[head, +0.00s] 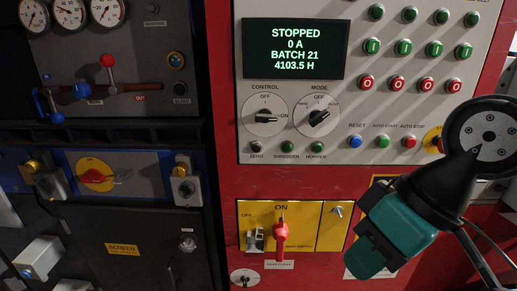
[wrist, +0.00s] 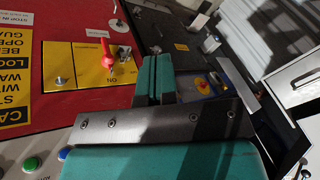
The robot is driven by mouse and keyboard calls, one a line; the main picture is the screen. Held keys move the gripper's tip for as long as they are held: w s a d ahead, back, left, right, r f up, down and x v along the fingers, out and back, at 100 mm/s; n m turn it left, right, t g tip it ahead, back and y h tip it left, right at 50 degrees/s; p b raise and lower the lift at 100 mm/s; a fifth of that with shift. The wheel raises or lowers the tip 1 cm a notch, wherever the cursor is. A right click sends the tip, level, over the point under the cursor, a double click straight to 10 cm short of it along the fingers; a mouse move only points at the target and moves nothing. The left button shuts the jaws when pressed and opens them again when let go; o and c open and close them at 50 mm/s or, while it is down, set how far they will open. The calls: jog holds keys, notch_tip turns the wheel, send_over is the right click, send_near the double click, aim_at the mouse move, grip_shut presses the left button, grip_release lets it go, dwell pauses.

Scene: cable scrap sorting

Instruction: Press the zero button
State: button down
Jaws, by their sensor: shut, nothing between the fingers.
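The zero button (head: 256,147) is a small dark button above the label ZERO. It sits at the lower left of the grey control panel in the head view, left of two green buttons marked SHREDDER and HOPPER. My teal gripper (head: 366,262) is at the lower right of the head view, apart from the zero button, below and to the right of it. In the wrist view the fingers of my gripper (wrist: 153,76) are together and empty. I cannot make out the zero button in the wrist view.
The display (head: 296,48) reads STOPPED, 0 A. Two black knobs, CONTROL (head: 266,116) and MODE (head: 319,117), stand above the button row. A red-handled switch (head: 281,234) projects from a yellow plate below. A blue reset button (head: 355,141) is to the right.

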aim_at(256, 148)
jog(key=w+a+f+m+t+y, duration=0.1)
jog(key=w+a+m+t+y, duration=0.2)
jog(key=w, duration=0.7)
jog(key=w+a+f+m+t+y, duration=0.2)
jog(key=w+a+m+t+y, duration=0.1)
jog(key=w+a+t, duration=0.5)
jog(key=x, duration=0.2)
jog(key=shift+w+a+r, duration=0.2)
jog(key=shift+w+a, duration=0.05)
jog(key=shift+w+d+p, duration=0.15)
jog(key=shift+w+p, duration=1.15)
jog(key=shift+w, duration=3.1)
jog(key=shift+w, duration=0.15)
jog(key=shift+w, duration=0.3)
